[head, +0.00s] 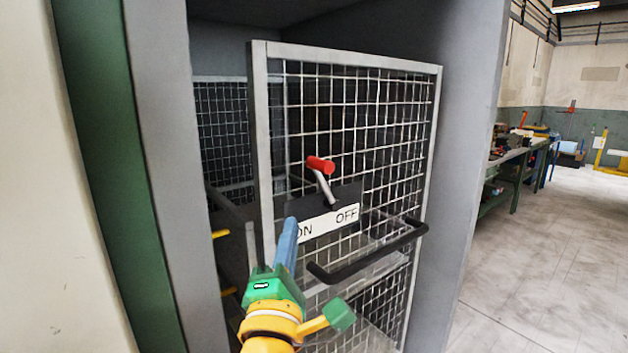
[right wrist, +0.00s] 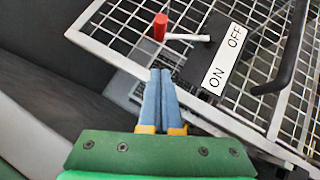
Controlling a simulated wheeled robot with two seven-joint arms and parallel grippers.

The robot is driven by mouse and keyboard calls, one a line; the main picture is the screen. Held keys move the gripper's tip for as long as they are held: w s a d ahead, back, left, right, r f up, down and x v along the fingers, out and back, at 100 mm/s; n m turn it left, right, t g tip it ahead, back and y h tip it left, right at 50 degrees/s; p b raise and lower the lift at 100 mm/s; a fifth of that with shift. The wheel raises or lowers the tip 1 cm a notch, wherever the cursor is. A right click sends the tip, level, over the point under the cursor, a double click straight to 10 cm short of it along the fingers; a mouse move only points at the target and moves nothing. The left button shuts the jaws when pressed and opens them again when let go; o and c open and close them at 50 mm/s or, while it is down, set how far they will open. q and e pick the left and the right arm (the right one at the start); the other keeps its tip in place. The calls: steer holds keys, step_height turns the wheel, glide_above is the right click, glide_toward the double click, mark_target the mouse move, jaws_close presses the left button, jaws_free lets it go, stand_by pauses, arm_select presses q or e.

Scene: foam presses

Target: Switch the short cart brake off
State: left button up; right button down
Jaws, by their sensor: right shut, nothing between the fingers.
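The brake lever has a red grip (head: 320,164) on a light metal stem. It rises from a dark plate (head: 347,194) on the mesh cart (head: 262,150) and leans somewhat left, toward the ON side. A white label (head: 328,222) below it reads ON at left and OFF at right. In the right wrist view the red grip (right wrist: 160,27) is just beyond the fingertips. My right gripper (head: 290,222) is shut and empty, its blue fingers together. It is below and left of the lever, with a visible gap in the right wrist view (right wrist: 161,74). My left gripper is not in view.
The cart stands inside a grey bay with a wall (head: 462,150) close on its right. A black handle (head: 370,255) sticks out below the label. Open floor (head: 550,260) and green workbenches (head: 512,165) lie to the right.

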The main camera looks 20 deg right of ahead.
steer(key=p, duration=0.4)
glide_toward(314, 169)
steer(key=w+a, duration=0.1)
steer(key=w, duration=0.3)
steer(key=d+r+p, duration=0.1)
steer(key=w+d+r+p, duration=0.1)
steer(key=shift+d, duration=0.55)
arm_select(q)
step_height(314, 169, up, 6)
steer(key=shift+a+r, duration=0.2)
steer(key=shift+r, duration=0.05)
arm_select(e)
steer(key=shift+f, duration=0.1)
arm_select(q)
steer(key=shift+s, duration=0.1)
arm_select(e)
steer(key=shift+w+a, duration=0.1)
